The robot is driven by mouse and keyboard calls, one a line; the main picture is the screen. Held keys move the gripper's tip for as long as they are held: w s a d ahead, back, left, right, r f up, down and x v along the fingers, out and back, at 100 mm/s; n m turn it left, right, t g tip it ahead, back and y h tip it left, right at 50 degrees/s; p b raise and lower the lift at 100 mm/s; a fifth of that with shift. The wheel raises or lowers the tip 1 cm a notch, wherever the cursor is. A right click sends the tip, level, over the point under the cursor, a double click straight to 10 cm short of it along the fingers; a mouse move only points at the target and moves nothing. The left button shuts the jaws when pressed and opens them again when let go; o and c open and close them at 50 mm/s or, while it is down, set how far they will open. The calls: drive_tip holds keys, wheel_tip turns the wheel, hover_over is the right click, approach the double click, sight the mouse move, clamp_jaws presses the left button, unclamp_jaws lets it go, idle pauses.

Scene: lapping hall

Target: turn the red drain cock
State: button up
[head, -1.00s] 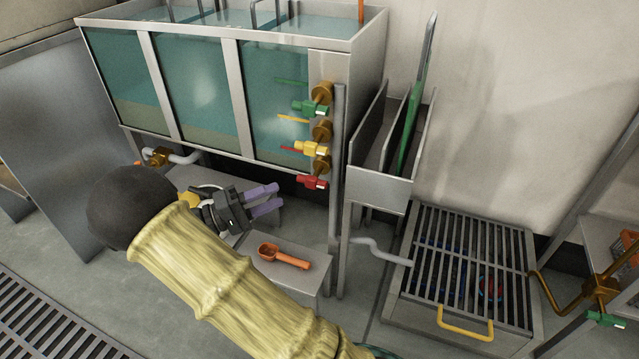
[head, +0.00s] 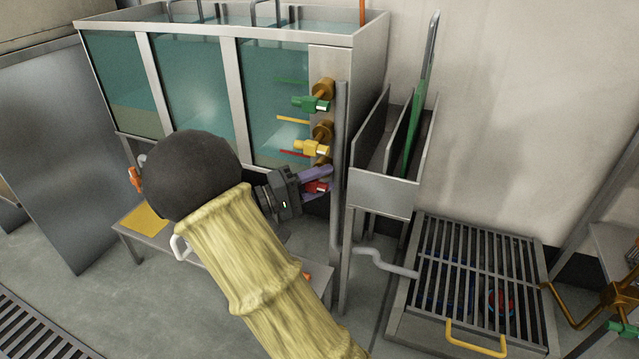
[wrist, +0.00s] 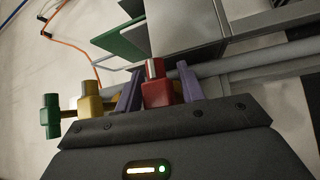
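The red drain cock (head: 315,187) is the lowest of the cocks on the right end of the glass tank. In the head view it is partly hidden by my gripper (head: 320,179). In the wrist view the red cock (wrist: 157,93) stands between my two purple fingers, one on each side. A small gap shows at the right finger; the left finger is very close to the red body, and I cannot tell if it touches. My gripper is open around the cock.
A yellow cock (head: 312,148) and a green cock (head: 311,104) sit above the red one. A grey upright post (head: 338,230) stands just right of it. A metal rack (head: 381,190) and a grated box (head: 470,285) are further right.

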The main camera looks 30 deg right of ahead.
drive_tip(key=shift+c, duration=0.5)
clamp_jaws()
drive_tip(key=shift+p, duration=0.4)
drive_tip(key=n+t+p, duration=0.7)
drive_tip(key=n+p, duration=0.1)
drive_tip(key=n, duration=0.1)
drive_tip(key=n+t+p, duration=0.7)
drive_tip(key=n+p, duration=0.1)
drive_tip(key=n, duration=0.1)
drive_tip(key=w+n+t+p, duration=0.1)
drive_tip(key=n+t+p, duration=0.6)
drive_tip(key=n+p, duration=0.2)
drive_tip(key=shift+a+r+n, duration=0.4)
drive_tip(key=shift+n, duration=0.1)
drive_tip(key=shift+f+n+t, duration=0.1)
drive_tip(key=shift+n+t, duration=0.2)
